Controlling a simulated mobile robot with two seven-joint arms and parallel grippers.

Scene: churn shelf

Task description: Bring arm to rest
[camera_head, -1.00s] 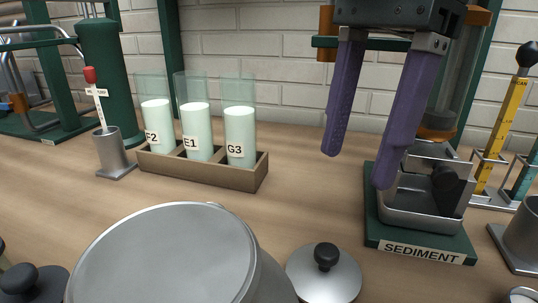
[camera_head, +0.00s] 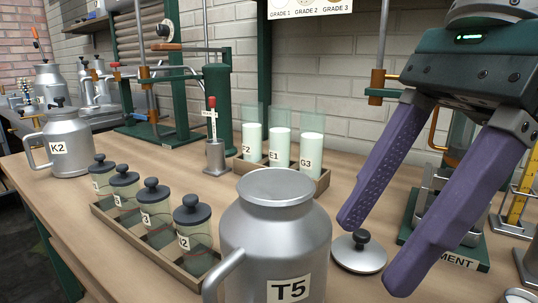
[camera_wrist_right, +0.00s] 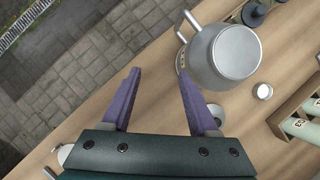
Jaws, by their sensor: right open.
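My right gripper (camera_head: 372,250) is open and empty at the right of the head view, its two purple fingers apart and pointing down to the left. It hangs in front of the sediment stand, to the right of the steel churn T5 (camera_head: 262,235). In the right wrist view, the open fingers (camera_wrist_right: 157,85) show with nothing between them; the churn (camera_wrist_right: 235,52) is up and to the right of them. My left gripper is in neither view.
A round lid with a black knob (camera_head: 358,252) lies close to the right gripper. A wooden rack (camera_head: 150,246) holds several black-lidded jars. A rack of milk tubes (camera_head: 322,182) stands behind. Churn K2 (camera_head: 68,143) is at far left. The SEDIMENT stand (camera_head: 410,215) is partly hidden by the gripper.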

